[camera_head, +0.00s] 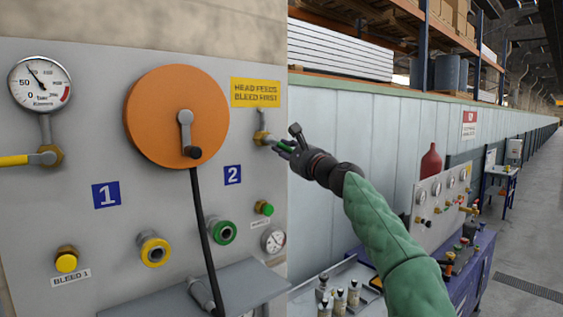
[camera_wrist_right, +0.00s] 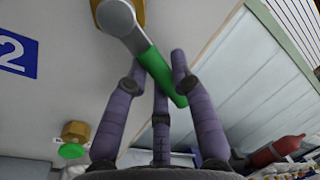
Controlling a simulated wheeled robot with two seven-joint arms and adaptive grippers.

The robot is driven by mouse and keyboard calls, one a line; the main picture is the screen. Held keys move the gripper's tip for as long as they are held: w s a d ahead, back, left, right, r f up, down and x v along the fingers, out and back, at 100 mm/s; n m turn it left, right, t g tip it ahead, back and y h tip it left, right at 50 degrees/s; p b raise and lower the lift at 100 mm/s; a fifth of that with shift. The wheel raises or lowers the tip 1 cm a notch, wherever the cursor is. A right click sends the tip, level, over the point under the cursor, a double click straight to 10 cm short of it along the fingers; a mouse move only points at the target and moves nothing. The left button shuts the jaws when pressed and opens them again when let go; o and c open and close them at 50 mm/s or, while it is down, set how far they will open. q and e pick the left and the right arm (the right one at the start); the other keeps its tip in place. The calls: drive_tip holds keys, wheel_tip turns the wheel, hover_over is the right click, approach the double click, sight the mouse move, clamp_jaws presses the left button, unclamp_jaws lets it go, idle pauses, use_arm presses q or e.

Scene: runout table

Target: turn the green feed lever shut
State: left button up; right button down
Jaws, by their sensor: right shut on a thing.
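The green feed lever (camera_wrist_right: 160,75) has a grey hub on a brass fitting (camera_head: 262,137) on the grey panel, beside the blue 2 sign (camera_head: 233,175). In the head view the lever (camera_head: 280,146) points right, roughly level, away from the upright grey pipe. My right gripper (camera_head: 288,147) is at its green handle, and the fingers partly hide it. In the right wrist view the fingers (camera_wrist_right: 165,75) are closed around the green grip, with its tip showing between them. My left gripper is not in view.
An orange disc (camera_head: 150,105) with a crank and black hose takes up the middle of the panel. A yellow lever (camera_head: 15,160) sits at the left by a gauge (camera_head: 40,82). A grey shelf (camera_head: 200,290) juts out underneath.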

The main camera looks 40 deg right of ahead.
drive_tip(key=n, duration=0.2)
drive_tip(key=r+n+y, duration=0.1)
drive_tip(key=shift+w+d+r+n, duration=0.1)
drive_tip(key=shift+d+r+n, duration=0.2)
drive_tip(key=shift+d+n, duration=0.1)
drive_tip(key=shift+r+n+y, duration=0.4)
drive_tip(key=shift+r+n, duration=0.15)
drive_tip(key=shift+n, duration=0.75)
drive_tip(key=shift+r, duration=0.1)
drive_tip(key=c, duration=1.3)
unclamp_jaws()
drive_tip(key=shift+o, duration=1.4)
drive_tip(key=shift+d, duration=0.1)
drive_tip(key=s+f, duration=0.2)
drive_tip(key=s, duration=0.9)
drive_tip(key=shift+s+d+f, duration=0.25)
drive_tip(key=shift+s+d, duration=0.1)
drive_tip(key=shift+d, duration=0.05)
